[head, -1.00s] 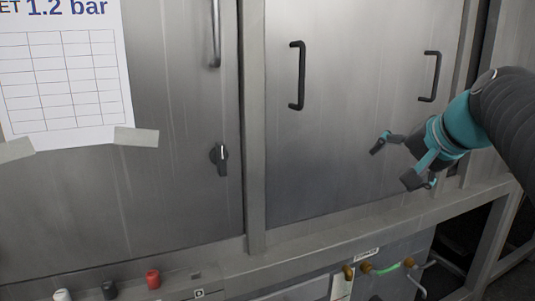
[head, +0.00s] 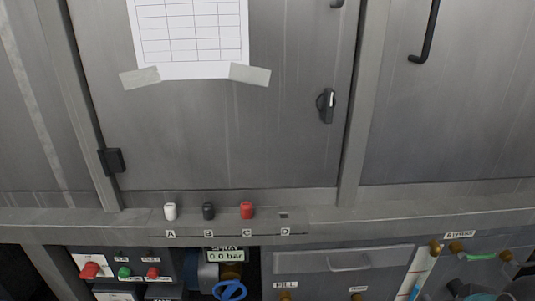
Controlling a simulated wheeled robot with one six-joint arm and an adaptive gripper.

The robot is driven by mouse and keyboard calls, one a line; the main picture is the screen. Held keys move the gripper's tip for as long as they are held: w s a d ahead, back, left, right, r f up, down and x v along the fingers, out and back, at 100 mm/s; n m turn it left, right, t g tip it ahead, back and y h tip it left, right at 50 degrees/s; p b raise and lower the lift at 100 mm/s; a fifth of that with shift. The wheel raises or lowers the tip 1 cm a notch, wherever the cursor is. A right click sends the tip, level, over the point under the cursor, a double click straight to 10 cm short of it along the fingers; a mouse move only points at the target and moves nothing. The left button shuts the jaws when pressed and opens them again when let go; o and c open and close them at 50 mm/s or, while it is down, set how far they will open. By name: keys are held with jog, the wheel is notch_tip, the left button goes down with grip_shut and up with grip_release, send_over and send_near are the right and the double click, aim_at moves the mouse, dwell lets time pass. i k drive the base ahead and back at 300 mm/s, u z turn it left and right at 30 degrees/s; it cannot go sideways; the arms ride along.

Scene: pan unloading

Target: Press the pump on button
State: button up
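A control box (head: 178,266) sits under the ledge at the lower left. On it are a green button (head: 124,271) and a red button (head: 153,272), each with a small label above that is too small to read for certain. A larger red knob or switch (head: 90,270) is to their left on a white panel. I cannot tell from the lettering which one is the pump on button. My gripper is not in view now.
A ledge (head: 330,213) above the box carries white (head: 170,211), black (head: 208,211) and red (head: 247,210) caps over letters. A display (head: 226,255) reads 0.0 bar above a blue valve wheel (head: 229,290). Closed metal doors (head: 250,140) stand behind.

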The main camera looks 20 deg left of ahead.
aim_at(124, 273)
jog(key=u, duration=0.4)
jog(key=k, duration=1.05)
jog(key=u, duration=0.85)
jog(key=i, duration=0.65)
jog(key=u, duration=0.5)
